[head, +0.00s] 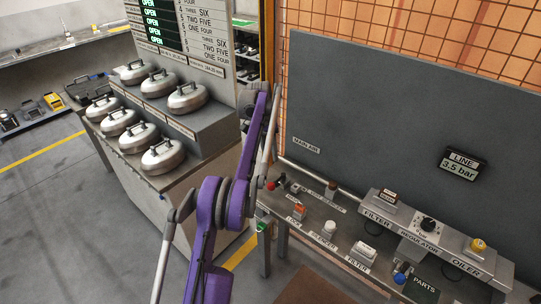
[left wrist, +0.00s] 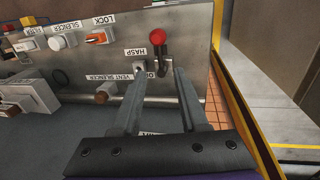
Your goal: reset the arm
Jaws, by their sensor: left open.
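My left gripper (left wrist: 160,74) is open and empty in the left wrist view, its two grey fingers pointing at the panel with the small fittings. A lever with a red knob (left wrist: 158,37) stands just beyond the fingertips; I cannot tell whether they touch anything. Between the fingers I see no held object. In the head view my purple left arm (head: 237,200) rises from below and bends beside the bench; its fingers are not clear there. The red knob (head: 270,185) shows next to the arm. My right gripper is not in view.
The bench holds an orange lock (head: 299,211), a silencer (head: 328,230), a filter (head: 364,252) and the regulator unit (head: 428,226). A grey back panel (head: 370,120) stands behind. Left of the arm, a stepped stand (head: 205,125) bears several silver lidded pots.

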